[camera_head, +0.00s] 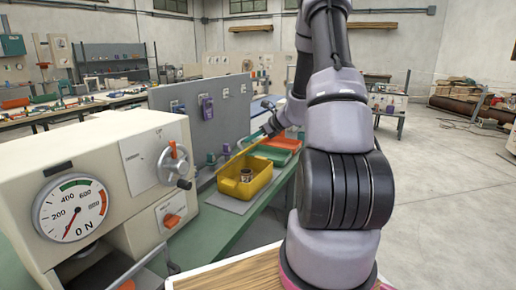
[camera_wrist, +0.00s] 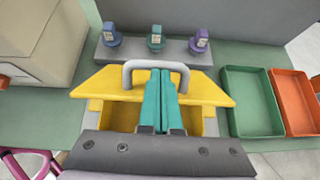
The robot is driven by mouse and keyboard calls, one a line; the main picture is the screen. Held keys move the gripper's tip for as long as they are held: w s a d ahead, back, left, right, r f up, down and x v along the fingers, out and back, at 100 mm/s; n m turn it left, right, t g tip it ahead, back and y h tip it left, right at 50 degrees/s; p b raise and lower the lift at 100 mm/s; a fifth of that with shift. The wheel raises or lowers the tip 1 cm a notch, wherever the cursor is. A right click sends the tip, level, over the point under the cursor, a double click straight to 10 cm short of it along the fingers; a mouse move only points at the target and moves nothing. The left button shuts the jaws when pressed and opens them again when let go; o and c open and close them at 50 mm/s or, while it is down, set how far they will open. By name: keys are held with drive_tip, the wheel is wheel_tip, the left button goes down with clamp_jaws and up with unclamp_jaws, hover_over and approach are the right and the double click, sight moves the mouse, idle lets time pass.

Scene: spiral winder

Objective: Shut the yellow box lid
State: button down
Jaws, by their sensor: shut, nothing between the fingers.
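The yellow box (camera_head: 245,184) stands open on the green bench, with a small round item (camera_head: 246,175) inside. Its yellow lid (camera_head: 240,153) shows nearly edge-on as a thin slanted strip, raised and tilted above the box. In the wrist view the lid (camera_wrist: 101,88) spreads on both sides of my fingers, with a grey handle (camera_wrist: 130,66) at its far edge. My gripper (camera_wrist: 160,73) is shut and empty, its teal fingertips over the lid by the handle; contact cannot be told. My gripper (camera_head: 264,133) is small and partly hidden in the head view.
A green tray (camera_wrist: 250,102) and an orange tray (camera_wrist: 294,102) stand right of the box. Several colored knobbed blocks (camera_wrist: 156,38) sit on a grey strip behind it. A beige machine with a dial (camera_head: 110,165) stands left. A grey panel (camera_head: 215,110) rises behind.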

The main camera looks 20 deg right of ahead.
drive_tip(key=w+a+r, duration=0.2)
drive_tip(key=w, duration=0.1)
drive_tip(key=shift+w+a, duration=0.1)
drive_tip(key=shift+a, duration=0.15)
drive_tip(key=shift+w+a+r, duration=0.2)
drive_tip(key=shift+w+a, duration=0.15)
drive_tip(key=shift+w, duration=0.15)
drive_tip(key=shift+w+a+r, duration=0.15)
drive_tip(key=shift+w+a, duration=0.2)
drive_tip(key=shift+w, duration=0.1)
drive_tip(key=shift+r, duration=0.1)
